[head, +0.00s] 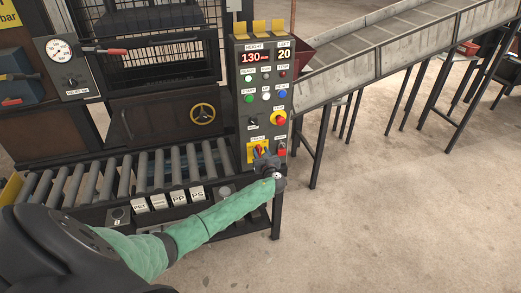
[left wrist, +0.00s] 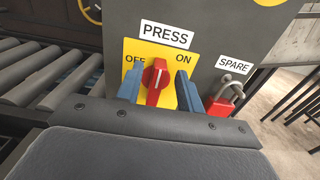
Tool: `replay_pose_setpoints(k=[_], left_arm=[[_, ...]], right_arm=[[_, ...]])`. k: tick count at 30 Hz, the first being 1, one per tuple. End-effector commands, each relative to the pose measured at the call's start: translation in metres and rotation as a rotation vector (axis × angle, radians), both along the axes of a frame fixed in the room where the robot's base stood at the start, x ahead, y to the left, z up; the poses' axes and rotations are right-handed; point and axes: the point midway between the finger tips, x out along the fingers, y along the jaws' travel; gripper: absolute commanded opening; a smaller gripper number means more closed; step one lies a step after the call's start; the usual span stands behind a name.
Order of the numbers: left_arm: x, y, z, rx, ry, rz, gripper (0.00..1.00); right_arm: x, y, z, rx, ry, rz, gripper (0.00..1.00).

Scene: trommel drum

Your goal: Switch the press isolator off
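The press isolator is a red rotary knob (left wrist: 155,84) on a yellow plate (left wrist: 135,47) under a PRESS label. OFF is printed at the plate's left and ON at its right. The knob's white line stands nearly upright, its top leaning slightly right. My left gripper (left wrist: 160,75) has its two blue fingers on either side of the knob, with a visible gap at the right finger. Contact on the left side is unclear. In the head view my left gripper (head: 266,163) is at the foot of the control panel (head: 242,105), partly covering the isolator. My right gripper is not in view.
A red padlock (left wrist: 222,106) hangs under the SPARE label, close right of the right finger. A roller conveyor (head: 130,172) lies left of the panel. Buttons and a red emergency stop (head: 279,117) sit above the isolator. Open floor (head: 400,210) lies to the right.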

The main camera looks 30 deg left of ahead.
Motion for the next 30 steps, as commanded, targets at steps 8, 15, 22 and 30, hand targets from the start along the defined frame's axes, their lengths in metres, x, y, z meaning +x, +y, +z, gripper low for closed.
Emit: replay_pose_setpoints(k=[8,15,22,30], left_arm=[[0.0059,0.0074,-0.0008,-0.001,0.000,0.000,0.37],[0.0058,0.0074,-0.0008,-0.001,0.000,0.000,0.24],[0.0057,0.0073,-0.0008,-0.001,0.000,0.000,0.00],[0.0046,0.0085,-0.0036,-0.029,-0.032,0.001,0.00]], right_arm=[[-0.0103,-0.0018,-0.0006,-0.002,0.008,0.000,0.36],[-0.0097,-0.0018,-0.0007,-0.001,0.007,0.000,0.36],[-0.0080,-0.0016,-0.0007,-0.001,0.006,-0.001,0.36],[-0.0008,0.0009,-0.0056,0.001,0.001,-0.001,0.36]])
